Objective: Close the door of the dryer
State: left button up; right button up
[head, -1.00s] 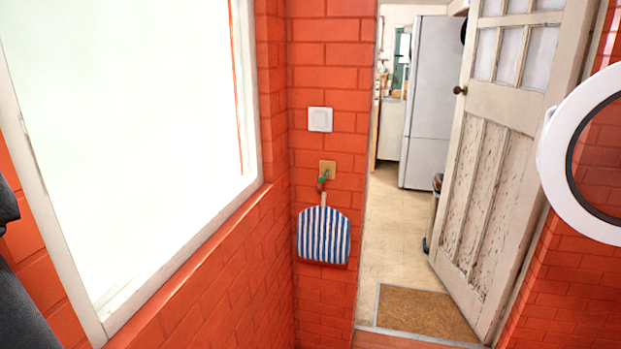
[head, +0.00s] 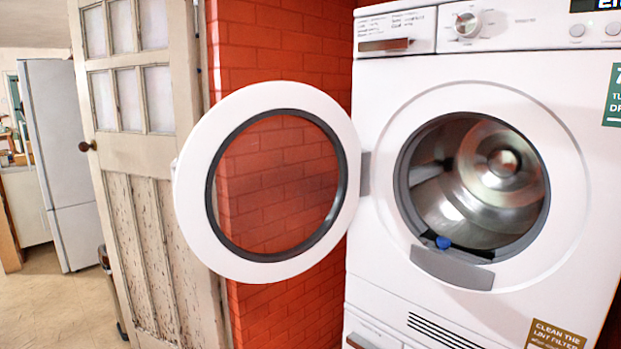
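The white dryer (head: 575,95) stands at the right of the head view. Its round opening shows the metal drum (head: 490,170), with a small blue thing at the lower rim. The dryer door (head: 192,190) is a white ring with a dark inner rim and clear glass. It stands wide open to the left, joined by a hinge at the left side of the opening. Neither of my grippers is in view.
A red brick wall (head: 240,50) is behind the dryer door. A worn cream panelled door (head: 130,160) stands open to the left. Beyond it are a grey fridge (head: 65,140) and pale floor (head: 60,300).

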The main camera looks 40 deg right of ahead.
aim_at(193, 173)
jog(key=i+z, duration=0.3)
jog(key=i, duration=0.55)
jog(key=i+j+z, duration=0.1)
jog(key=i+z, duration=0.15)
jog(key=z, duration=0.2)
jog(key=i+j+z, duration=0.15)
jog(key=z, duration=0.25)
jog(key=i+j+z, duration=0.3)
jog(key=z, duration=0.15)
jog(key=i+j+z, duration=0.15)
jog(key=z, duration=0.3)
jog(key=i+j+z, duration=0.15)
jog(key=j+z, duration=0.15)
jog(key=z, duration=0.15)
jog(key=i+j+z, duration=0.1)
jog(key=j+z, duration=0.15)
jog(key=z, duration=0.2)
jog(key=j+z, duration=0.3)
jog(key=z, duration=0.15)
jog(key=j+z, duration=0.45)
jog(key=i+l, duration=0.05)
jog(key=l, duration=0.05)
